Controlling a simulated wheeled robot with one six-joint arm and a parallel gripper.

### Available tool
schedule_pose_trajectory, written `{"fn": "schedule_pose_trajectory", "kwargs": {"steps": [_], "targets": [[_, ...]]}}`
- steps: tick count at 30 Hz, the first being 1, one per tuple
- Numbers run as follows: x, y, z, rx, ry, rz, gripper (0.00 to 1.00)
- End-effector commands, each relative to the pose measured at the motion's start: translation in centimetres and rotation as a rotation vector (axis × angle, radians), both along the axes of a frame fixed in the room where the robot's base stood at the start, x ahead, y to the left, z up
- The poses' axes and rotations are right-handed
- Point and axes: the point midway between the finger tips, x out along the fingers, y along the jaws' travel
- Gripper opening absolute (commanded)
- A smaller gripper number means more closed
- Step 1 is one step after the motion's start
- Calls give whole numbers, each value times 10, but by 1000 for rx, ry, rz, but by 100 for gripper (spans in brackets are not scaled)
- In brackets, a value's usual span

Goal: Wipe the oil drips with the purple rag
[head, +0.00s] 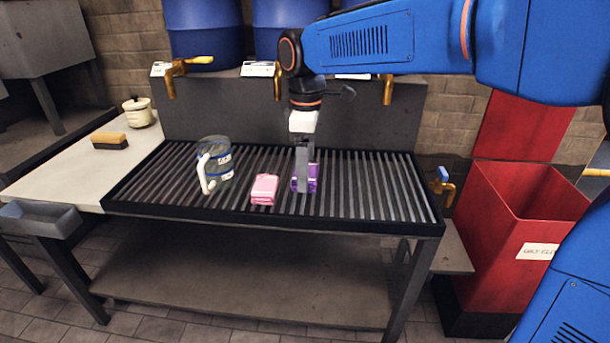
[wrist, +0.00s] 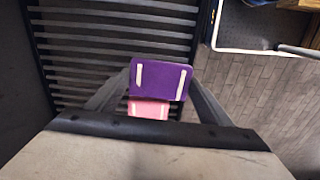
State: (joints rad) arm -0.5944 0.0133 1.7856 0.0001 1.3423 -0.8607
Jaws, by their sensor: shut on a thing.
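The purple rag (head: 312,178) is a small folded block at the middle of the slatted grate (head: 376,212). My gripper (head: 304,186) points down and is shut on the rag. In the wrist view the purple rag (wrist: 160,78) with two pale stripes sits between my two fingers (wrist: 158,86). Whether the rag touches the slats is hard to tell. I cannot make out any oil drips on the grate.
A pink folded rag (head: 264,190) lies on the grate just left of my gripper. A clear jug (head: 215,165) with a white handle stands further left. Brass taps (head: 388,90) project above the grate's back. A red bin (head: 505,240) stands at right. The grate's right part is clear.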

Motion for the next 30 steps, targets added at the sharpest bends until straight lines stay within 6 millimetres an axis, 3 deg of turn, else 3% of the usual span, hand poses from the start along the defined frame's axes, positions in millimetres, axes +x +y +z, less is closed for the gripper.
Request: {"fn": "schedule_pose_trajectory", "kwargs": {"steps": [9, 30], "targets": [[-4, -2, 23, 0, 0, -6, 53], [-4, -3, 24, 0, 0, -6, 53]]}}
